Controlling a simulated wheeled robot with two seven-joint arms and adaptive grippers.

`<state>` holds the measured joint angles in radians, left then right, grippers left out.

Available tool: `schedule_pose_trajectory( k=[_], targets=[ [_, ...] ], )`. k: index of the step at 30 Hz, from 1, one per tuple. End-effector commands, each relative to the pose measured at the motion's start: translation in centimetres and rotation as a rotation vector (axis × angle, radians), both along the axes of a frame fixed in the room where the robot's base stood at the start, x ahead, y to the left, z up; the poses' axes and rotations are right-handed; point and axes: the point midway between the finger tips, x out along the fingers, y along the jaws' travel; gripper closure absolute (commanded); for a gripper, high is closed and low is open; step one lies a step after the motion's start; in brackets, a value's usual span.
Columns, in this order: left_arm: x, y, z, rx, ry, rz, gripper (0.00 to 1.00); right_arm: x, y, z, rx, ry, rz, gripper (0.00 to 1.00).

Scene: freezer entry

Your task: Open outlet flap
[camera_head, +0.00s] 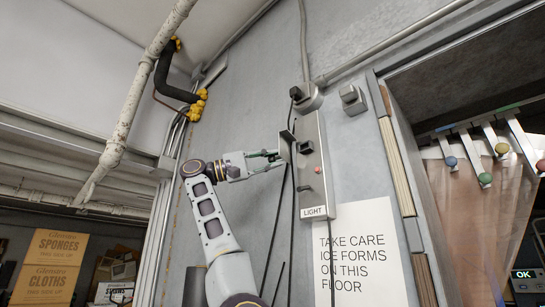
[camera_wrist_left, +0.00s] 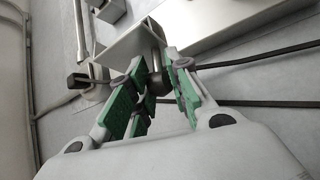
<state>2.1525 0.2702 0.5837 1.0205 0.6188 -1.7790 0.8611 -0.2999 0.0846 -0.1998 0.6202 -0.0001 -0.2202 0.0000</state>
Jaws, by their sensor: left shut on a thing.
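The outlet flap (camera_head: 286,146) is a pale grey plate on the left side of the grey LIGHT panel (camera_head: 318,165). It stands out from the panel front, swung open to the left, and a dark outlet (camera_head: 305,148) shows beside it. My left gripper (camera_head: 277,156) reaches the flap from the left and is shut on it. In the left wrist view, the green-padded fingers (camera_wrist_left: 155,78) close around a dark round knob (camera_wrist_left: 157,58) at the edge of the pale flap (camera_wrist_left: 140,42). The fingers partly hide the knob. My right gripper is not in view.
Black cables (camera_head: 277,225) hang down the wall below the flap. A black plug (camera_wrist_left: 75,82) with a cable sits near the fingers. A red button (camera_head: 318,170) and a switch are on the panel. A warning sign (camera_head: 359,250) is at lower right; the doorway is farther right.

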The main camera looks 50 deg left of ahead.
Motion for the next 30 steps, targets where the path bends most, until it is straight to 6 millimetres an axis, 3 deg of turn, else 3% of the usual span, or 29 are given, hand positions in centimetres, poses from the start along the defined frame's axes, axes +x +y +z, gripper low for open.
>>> schedule_pose_trajectory(
  k=[15, 30],
  targets=[
    [0.66, 0.53, -0.15, 0.001, 0.004, -0.144, 1.00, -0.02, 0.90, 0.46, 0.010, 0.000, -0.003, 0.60],
    [1.10, 0.78, -0.15, 0.001, 0.004, -0.233, 1.00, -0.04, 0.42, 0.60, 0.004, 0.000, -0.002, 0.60]
  ],
)
